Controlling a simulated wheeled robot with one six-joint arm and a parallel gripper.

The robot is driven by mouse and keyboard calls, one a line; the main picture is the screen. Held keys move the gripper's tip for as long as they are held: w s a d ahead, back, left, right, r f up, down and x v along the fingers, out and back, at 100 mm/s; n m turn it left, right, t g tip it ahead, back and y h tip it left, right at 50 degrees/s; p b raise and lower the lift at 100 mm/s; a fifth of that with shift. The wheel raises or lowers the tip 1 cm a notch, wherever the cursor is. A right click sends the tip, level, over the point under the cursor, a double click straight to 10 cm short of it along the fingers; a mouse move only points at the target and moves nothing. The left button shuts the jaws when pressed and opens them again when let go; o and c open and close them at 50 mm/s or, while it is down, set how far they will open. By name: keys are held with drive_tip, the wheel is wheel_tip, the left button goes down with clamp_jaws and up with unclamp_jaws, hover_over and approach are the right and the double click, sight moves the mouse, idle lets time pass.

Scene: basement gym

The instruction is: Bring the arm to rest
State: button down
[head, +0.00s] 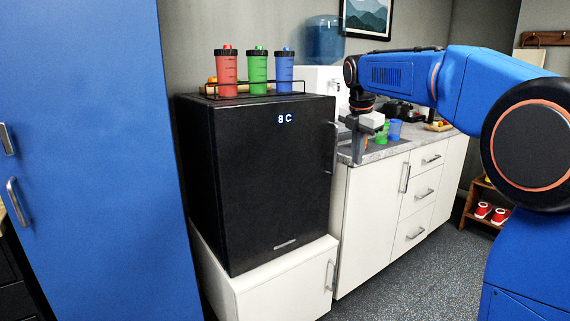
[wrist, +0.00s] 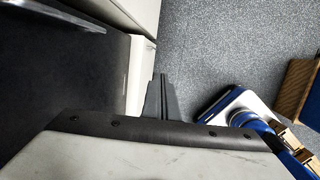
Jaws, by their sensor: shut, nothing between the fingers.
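My gripper (head: 360,150) hangs at the end of my blue arm, pointing down, in front of the counter and just right of the black fridge's handle. In the wrist view my gripper (wrist: 160,100) shows its fingers together, shut and empty, with the floor beyond them. The black fridge (head: 255,190) has its door shut and reads 8 C. It also fills the left of the wrist view (wrist: 50,80). I cannot tell the exact gap between my gripper and the fridge handle (head: 332,148).
Red (head: 226,75), green (head: 257,72) and blue (head: 284,72) shaker bottles stand in a rack on the fridge. The white counter (head: 372,210) runs behind my gripper, with cups on top. A blue cabinet (head: 90,160) stands left. The grey floor (head: 430,270) at front right is clear.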

drive_tip(key=s+d+f+m+t, duration=0.15)
drive_tip(key=s+f+m, duration=0.35)
drive_tip(key=s, duration=0.6)
drive_tip(key=s+d+f+m, duration=0.25)
drive_tip(key=s+m, duration=0.45)
drive_tip(key=s, duration=0.4)
drive_tip(key=s+d+f+m, duration=0.1)
drive_tip(key=s+f+m, duration=0.4)
drive_tip(key=s, duration=0.6)
drive_tip(key=s+f+m+y, duration=0.1)
drive_tip(key=s+f+m, duration=0.6)
drive_tip(key=s, duration=0.3)
drive_tip(key=shift+d+f+m+t, duration=0.2)
drive_tip(key=shift+f+m+t, duration=0.15)
drive_tip(key=shift+f, duration=0.4)
